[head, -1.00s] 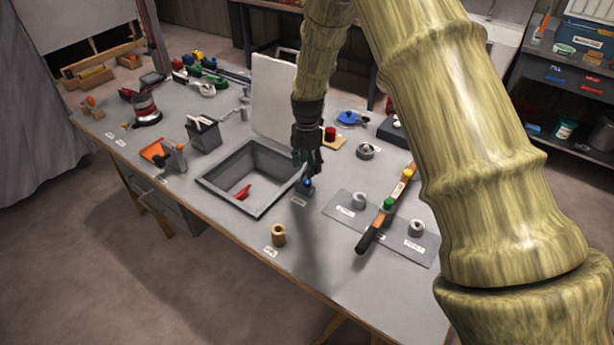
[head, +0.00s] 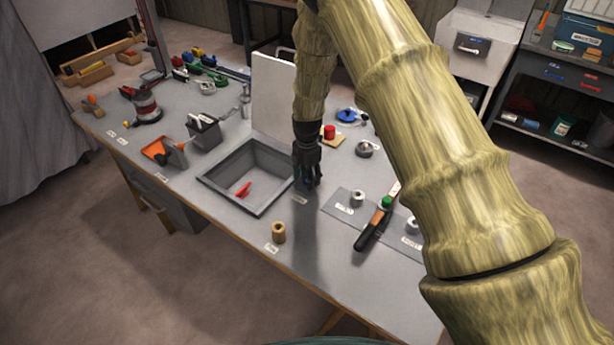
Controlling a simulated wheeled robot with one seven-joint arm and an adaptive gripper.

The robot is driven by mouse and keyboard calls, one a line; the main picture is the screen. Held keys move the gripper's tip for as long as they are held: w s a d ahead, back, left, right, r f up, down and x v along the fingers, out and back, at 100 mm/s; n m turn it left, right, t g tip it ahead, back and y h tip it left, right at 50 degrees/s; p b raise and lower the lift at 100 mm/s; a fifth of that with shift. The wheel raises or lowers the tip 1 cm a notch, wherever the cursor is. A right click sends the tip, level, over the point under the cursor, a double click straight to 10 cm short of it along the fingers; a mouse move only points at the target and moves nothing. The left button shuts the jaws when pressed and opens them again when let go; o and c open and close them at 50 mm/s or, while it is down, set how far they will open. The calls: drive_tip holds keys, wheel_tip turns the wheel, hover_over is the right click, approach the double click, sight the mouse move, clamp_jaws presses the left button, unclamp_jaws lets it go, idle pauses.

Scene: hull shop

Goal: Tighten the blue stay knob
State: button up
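The blue stay knob is at the right corner of the grey open-topped box (head: 222,190); my fingers now cover nearly all of it. My gripper (head: 307,181) points straight down over the knob's place, its dark fingers around or against it. I cannot tell whether the fingers are closed on the knob. A pale upright lid panel (head: 273,98) stands at the back edge of the box. A red handle-like piece (head: 243,189) lies inside the box.
A brass-coloured cylinder (head: 279,232) stands near the front edge. A black-and-orange tool (head: 372,228) lies on a grey mat to the right, beside a pale ring (head: 357,198). A red knob (head: 329,132) and a blue part (head: 346,115) are behind my gripper.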

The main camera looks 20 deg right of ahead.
drive_tip(key=c, duration=1)
drive_tip(key=shift+m, duration=0.4)
drive_tip(key=m+b, duration=0.2)
drive_tip(key=m, duration=0.1)
drive_tip(key=shift+m, duration=0.4)
drive_tip(key=m+b, duration=0.1)
drive_tip(key=m, duration=0.4)
drive_tip(key=m+b, duration=0.1)
drive_tip(key=m, duration=0.6)
drive_tip(key=shift+m, duration=0.4)
drive_tip(key=m+b, duration=0.1)
drive_tip(key=m, duration=0.5)
drive_tip(key=shift+m, duration=0.4)
